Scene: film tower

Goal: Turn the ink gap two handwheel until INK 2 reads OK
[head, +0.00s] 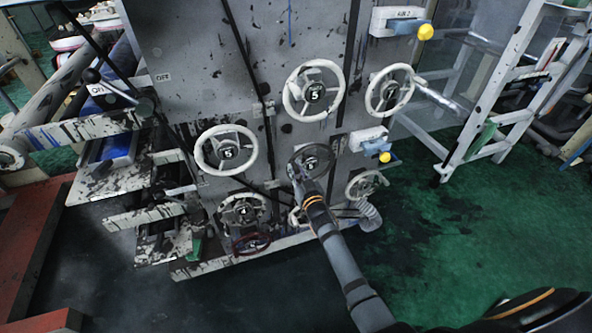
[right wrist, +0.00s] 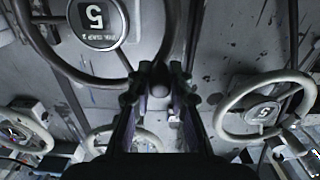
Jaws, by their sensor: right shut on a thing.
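The ink gap two handwheel (head: 327,151) is a dark-rimmed wheel low on the grey machine panel in the head view. In the right wrist view the wheel (right wrist: 118,80) fills the top left, its hub plate upside down with a 5 and small "INK GAP 2" lettering. My right gripper (head: 296,172) is at the left lower side of the rim. In the right wrist view its fingers (right wrist: 160,82) close around the rim, partly hiding it. I cannot make out an INK 2 reading in either view. My left gripper is not in view.
Several pale handwheels surround it, including one above (head: 287,95), one to the left (head: 199,155) and one at lower right (head: 351,188). Boxes with yellow knobs (head: 425,32) stick out at the right. A white ladder frame (head: 490,100) stands right, with open green floor (head: 450,250) below.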

